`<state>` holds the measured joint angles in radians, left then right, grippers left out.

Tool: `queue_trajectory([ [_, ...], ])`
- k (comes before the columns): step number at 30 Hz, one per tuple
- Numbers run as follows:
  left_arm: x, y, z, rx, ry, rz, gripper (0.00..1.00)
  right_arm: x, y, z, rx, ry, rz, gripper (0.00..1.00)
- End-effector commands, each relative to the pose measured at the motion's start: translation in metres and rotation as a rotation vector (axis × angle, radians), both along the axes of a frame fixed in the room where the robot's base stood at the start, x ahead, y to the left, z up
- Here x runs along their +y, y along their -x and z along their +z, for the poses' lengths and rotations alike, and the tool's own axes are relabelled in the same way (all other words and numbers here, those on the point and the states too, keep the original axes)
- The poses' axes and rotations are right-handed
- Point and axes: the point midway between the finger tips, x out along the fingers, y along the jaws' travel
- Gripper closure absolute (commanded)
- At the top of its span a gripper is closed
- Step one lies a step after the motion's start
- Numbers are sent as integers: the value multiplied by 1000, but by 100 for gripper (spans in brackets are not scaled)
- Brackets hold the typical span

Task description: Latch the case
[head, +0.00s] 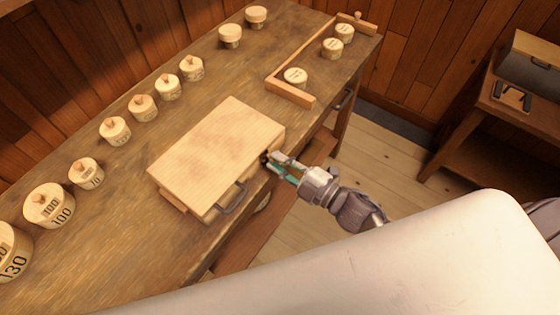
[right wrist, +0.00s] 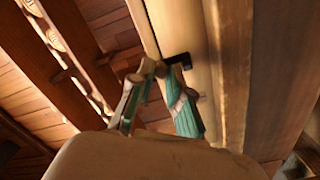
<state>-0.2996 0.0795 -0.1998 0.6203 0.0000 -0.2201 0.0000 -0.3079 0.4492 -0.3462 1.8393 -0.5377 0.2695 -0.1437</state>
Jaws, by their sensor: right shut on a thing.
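The case (head: 212,152) is a light wooden box lying on the workbench, with its lid down. A dark handle (head: 232,199) sits on its front side. A small dark latch (head: 265,157) is on the same side near the right corner; it also shows in the right wrist view (right wrist: 180,60) against the pale wood. My right gripper (head: 275,161) is at this latch, its green-padded fingers shut on it. The fingertips partly hide the latch, so its exact position is hard to tell. My left gripper is not in view.
Several lidded wooden spools, such as one marked 100 (head: 49,205), line the back of the workbench (head: 100,262). A wooden corner rail (head: 290,93) with more spools stands to the right. A side table (head: 480,120) is at far right. Open floor lies between.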

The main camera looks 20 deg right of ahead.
Motion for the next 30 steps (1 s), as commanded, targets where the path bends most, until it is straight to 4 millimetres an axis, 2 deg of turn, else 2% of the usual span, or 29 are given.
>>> queue_trajectory([
  [1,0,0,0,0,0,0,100,0,0,0,0,0,1,79],
  [5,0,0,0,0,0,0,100,0,0,0,0,0,1,58],
  [13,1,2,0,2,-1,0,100,0,0,0,1,-1,0,57],
  [17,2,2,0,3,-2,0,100,-4,6,-1,4,-1,0,57],
  [30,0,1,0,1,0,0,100,-54,76,-1,5,1,0,57],
])
